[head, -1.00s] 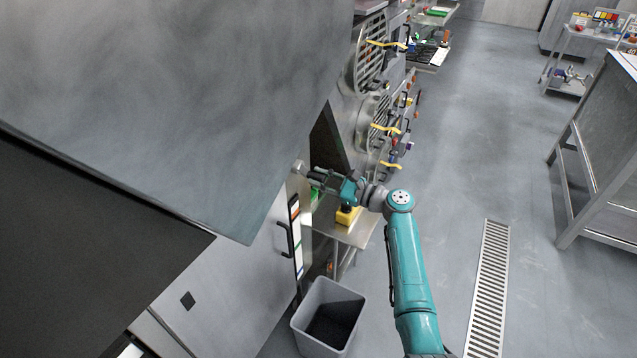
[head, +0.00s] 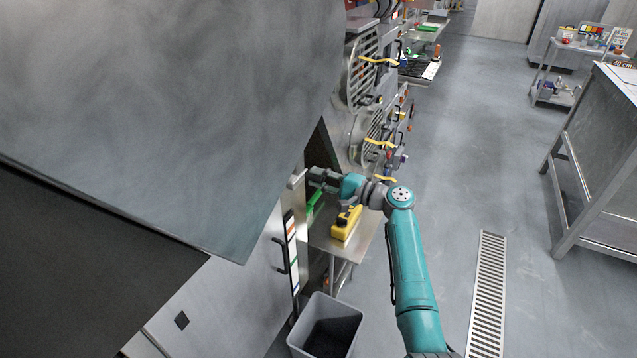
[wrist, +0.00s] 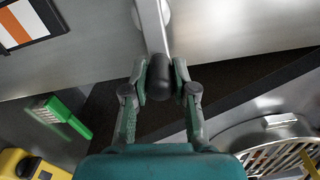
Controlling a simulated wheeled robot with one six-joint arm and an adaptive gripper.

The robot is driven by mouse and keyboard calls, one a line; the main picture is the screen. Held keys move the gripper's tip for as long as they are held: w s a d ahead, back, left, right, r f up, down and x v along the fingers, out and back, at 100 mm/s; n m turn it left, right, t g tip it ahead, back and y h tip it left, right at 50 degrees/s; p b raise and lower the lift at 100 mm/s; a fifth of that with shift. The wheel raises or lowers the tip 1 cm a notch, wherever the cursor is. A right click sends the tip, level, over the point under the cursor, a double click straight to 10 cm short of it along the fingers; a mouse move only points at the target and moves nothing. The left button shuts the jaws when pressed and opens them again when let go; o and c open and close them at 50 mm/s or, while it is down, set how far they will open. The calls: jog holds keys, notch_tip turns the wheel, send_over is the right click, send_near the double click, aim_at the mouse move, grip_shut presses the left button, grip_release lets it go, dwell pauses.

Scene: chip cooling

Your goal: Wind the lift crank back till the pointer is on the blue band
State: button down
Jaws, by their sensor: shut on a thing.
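In the wrist view my gripper (wrist: 160,85) is shut on the black knob of the lift crank (wrist: 160,72). The crank's silver arm (wrist: 153,25) runs up from the knob across a metal panel. In the head view my gripper (head: 318,178) is at the cabinet side, beside the pale end of the crank (head: 296,179). The white scale strip with coloured bands (head: 291,250) is below it on the cabinet front. Part of the strip, with an orange band (wrist: 22,20), shows in the wrist view. I cannot make out the pointer or its band.
A small steel table (head: 350,247) holds a yellow object (head: 346,222) and a green brush (head: 314,203). A grey bin (head: 327,328) stands below. A large grey hood (head: 170,110) blocks the upper left. Fans (head: 362,75) line the machine beyond.

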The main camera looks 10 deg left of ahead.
jog(key=n, duration=0.1)
jog(key=r+n, duration=0.1)
jog(key=n, duration=0.1)
jog(key=shift+s+r+n, duration=0.1)
jog(key=shift+r+n, duration=0.2)
jog(key=shift+s+a+r+n, duration=0.1)
jog(key=shift+r+n, duration=0.15)
jog(key=shift+n, duration=0.4)
jog(key=shift+s+r+n, duration=0.1)
jog(key=shift+r+n, duration=0.1)
jog(key=shift+n, duration=0.45)
jog(key=c, duration=0.9)
grip_release()
jog(key=v, duration=1.2)
